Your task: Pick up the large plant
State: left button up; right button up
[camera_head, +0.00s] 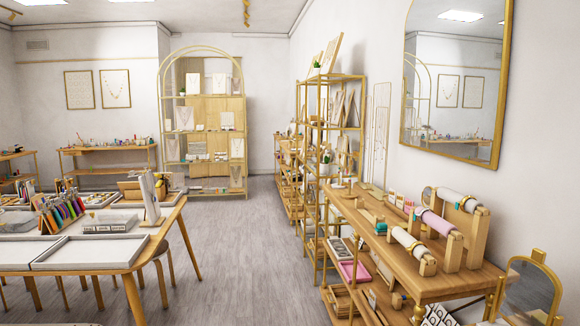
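No plant that stands out as large is clear in the head view. A small green plant (316,62) stands on the top of the gold shelf along the right wall. Another small green plant (327,158) sits lower on that shelf unit. A third, tiny plant (182,91) shows on the arched display at the back. I cannot tell which of these is the large one. Neither of my grippers is in view.
A wooden display table (480,278) with bracelet rolls stands at the right, below a wall mirror (455,80). A round-legged table (125,256) with trays and a stool (160,252) stand at the left. The grey floor (235,240) between them is clear.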

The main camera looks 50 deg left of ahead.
aim_at(324, 167)
jog(key=u, duration=1.45)
